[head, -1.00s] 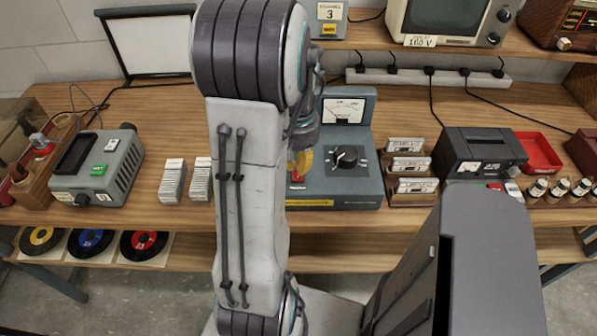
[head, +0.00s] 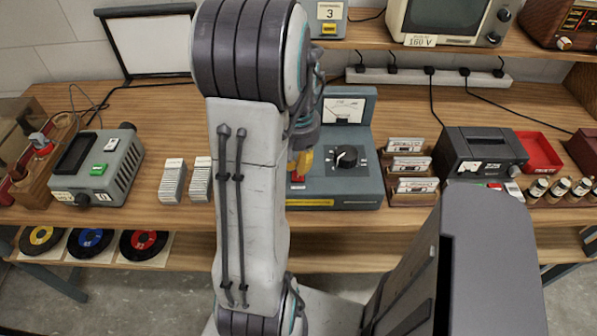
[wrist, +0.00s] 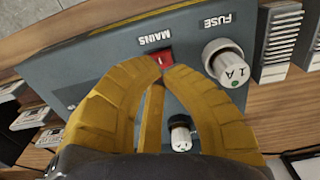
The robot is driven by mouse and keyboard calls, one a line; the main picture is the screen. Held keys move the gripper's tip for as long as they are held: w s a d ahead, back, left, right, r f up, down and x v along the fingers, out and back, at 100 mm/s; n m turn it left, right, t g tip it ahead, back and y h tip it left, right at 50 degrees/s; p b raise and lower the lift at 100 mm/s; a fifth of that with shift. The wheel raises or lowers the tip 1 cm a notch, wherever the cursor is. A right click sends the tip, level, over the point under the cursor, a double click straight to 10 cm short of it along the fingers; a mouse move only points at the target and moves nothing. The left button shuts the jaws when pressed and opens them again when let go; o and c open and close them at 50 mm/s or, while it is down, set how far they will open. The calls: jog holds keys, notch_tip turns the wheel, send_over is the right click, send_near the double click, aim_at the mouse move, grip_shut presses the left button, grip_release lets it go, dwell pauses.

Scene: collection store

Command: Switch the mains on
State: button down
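The mains switch is a red rocker (wrist: 160,59) beside the label MAINS on a blue-grey bench unit (wrist: 90,60). In the head view the red switch (head: 297,180) is at the front left of the unit (head: 345,190), which has a meter and a black knob. My gripper's yellow fingers (wrist: 156,72) meet at their tips, shut and empty, over the near edge of the switch in the wrist view. They partly cover it. In the head view my gripper (head: 302,162) is just above and behind the switch; contact and the rocker's position cannot be told.
A white fuse holder (wrist: 223,62) stands out close beside the switch. Cassettes (head: 412,165) stand right of the unit and white card stacks (head: 185,180) left of it. My arm hides part of the bench. Bare wood lies behind the card stacks.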

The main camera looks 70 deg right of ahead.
aim_at(298, 177)
jog(key=shift+f+b, duration=1.4)
jog(key=shift+f, duration=0.3)
dwell(0.8)
jog(key=shift+r, duration=0.15)
jog(key=shift+r+p, duration=2.95)
jog(key=shift+r, duration=0.5)
